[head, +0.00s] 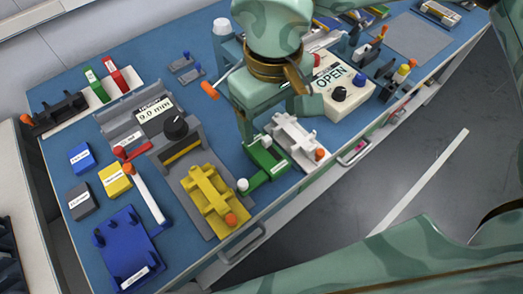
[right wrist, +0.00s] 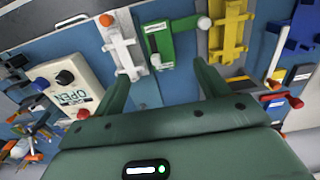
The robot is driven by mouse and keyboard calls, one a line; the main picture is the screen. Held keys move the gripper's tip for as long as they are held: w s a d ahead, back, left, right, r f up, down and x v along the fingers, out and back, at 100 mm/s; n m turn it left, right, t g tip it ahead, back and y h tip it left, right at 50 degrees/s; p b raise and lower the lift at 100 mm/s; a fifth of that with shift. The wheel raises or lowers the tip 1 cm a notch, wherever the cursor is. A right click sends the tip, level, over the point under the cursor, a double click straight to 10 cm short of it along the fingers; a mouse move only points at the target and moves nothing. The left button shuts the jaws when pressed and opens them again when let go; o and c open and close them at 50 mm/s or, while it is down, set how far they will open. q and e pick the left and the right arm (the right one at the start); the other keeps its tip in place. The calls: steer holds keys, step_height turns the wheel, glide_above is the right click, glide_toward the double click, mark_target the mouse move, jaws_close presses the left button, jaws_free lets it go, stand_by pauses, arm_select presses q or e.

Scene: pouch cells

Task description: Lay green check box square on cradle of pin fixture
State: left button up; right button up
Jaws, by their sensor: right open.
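A green labelled piece (head: 265,166) with white ball ends lies near the front edge of the bench, beside a white cradle-like fixture (head: 293,140) with an orange knob. In the right wrist view the green piece (right wrist: 161,40) looks like an angular frame, and the white fixture (right wrist: 122,45) is left of it. A second green piece (head: 97,86) stands in a rack beside a red one. I cannot tell for sure which is the check box or the pin fixture. My right gripper (head: 280,125) is open and empty behind the green frame; its fingers also show in the wrist view (right wrist: 162,78).
A yellow fixture (head: 209,196) sits left of the green frame. A grey meter (head: 158,118), a blue tray (head: 126,244) and small blocks (head: 115,179) fill the left. A white box marked OPEN (head: 343,88) stands to the right. Several fixtures crowd the bench's right end.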

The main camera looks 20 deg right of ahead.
steer(key=b, duration=0.2)
glide_above(268, 154)
step_height(268, 154, down, 6)
steer(key=shift+s+f, duration=0.1)
steer(key=shift+f, duration=0.15)
steer(key=shift+a+f, duration=0.1)
steer(key=shift+f, duration=0.4)
step_height(268, 154, down, 5)
steer(key=shift+f+b, duration=0.1)
steer(key=shift+b, duration=0.9)
arm_select(q)
steer(key=shift+g, duration=0.3)
steer(key=f, duration=0.1)
steer(key=s+f, duration=0.1)
steer(key=f, duration=0.2)
steer(key=shift+s, duration=0.35)
steer(key=shift+s+r, duration=0.1)
steer(key=shift+s, duration=0.1)
arm_select(e)
steer(key=c, duration=1.1)
